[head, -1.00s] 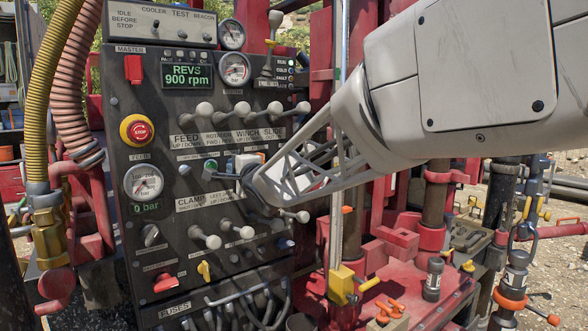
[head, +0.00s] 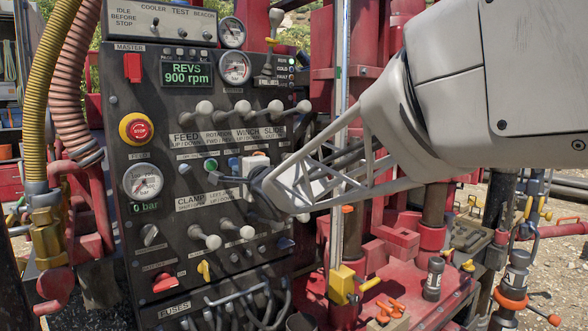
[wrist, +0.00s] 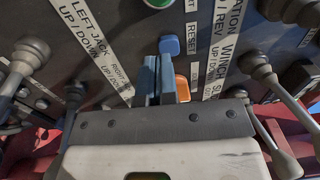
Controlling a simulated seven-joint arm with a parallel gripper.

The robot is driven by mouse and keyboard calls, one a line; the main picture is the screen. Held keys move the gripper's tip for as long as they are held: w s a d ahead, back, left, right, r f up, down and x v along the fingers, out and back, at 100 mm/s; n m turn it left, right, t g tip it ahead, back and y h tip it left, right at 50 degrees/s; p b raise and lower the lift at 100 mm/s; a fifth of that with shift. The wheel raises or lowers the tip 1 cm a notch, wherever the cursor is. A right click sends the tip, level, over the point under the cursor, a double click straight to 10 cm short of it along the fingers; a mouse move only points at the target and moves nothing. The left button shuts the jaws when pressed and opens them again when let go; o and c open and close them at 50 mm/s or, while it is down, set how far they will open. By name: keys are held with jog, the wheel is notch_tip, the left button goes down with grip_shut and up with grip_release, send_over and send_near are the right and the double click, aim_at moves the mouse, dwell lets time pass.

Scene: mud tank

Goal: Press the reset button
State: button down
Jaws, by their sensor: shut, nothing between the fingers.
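A dark control panel (head: 130,215) carries a row of small push buttons at mid height. A green button (head: 210,165) and a blue button (head: 233,162) show in the head view. The blue button also shows in the wrist view (wrist: 169,45), with a RESET label (wrist: 182,88) close by. Part of the button row is hidden behind my gripper.
Ball-topped levers (head: 242,108) stick out above the buttons, and more levers (head: 212,241) below. A red stop button (head: 137,129) is at the left. An orange button (wrist: 187,145) is partly hidden beside my fingers. A steel post (head: 337,220) stands right of the panel.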

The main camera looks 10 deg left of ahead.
jog(key=v, duration=1)
jog(key=shift+s+d, duration=0.15)
jog(key=shift+s, duration=0.05)
jog(key=shift+d, duration=0.1)
dwell(0.4)
jog(key=s+d+f+n+g+h, duration=0.15)
jog(key=d+f+h, duration=0.25)
jog(key=d, duration=0.4)
jog(key=s+d+f+h, duration=0.3)
jog(key=d, duration=0.5)
jog(key=s+d+f+n+h, duration=0.1)
jog(key=s+d+f+h, duration=0.25)
jog(key=d, duration=0.35)
jog(key=s+d+f+n+g+h, duration=0.1)
jog(key=s+d+f+n+g, duration=0.2)
jog(key=s+d+f, duration=0.3)
jog(key=s+d+f+n+g+h, duration=0.1)
jog(key=s+d+f+n+g, duration=0.2)
jog(key=s, duration=1.3)
notch_tip(320, 180, down, 4)
jog(key=d+g, duration=0.2)
jog(key=g, duration=0.1)
jog(key=shift+d, duration=0.4)
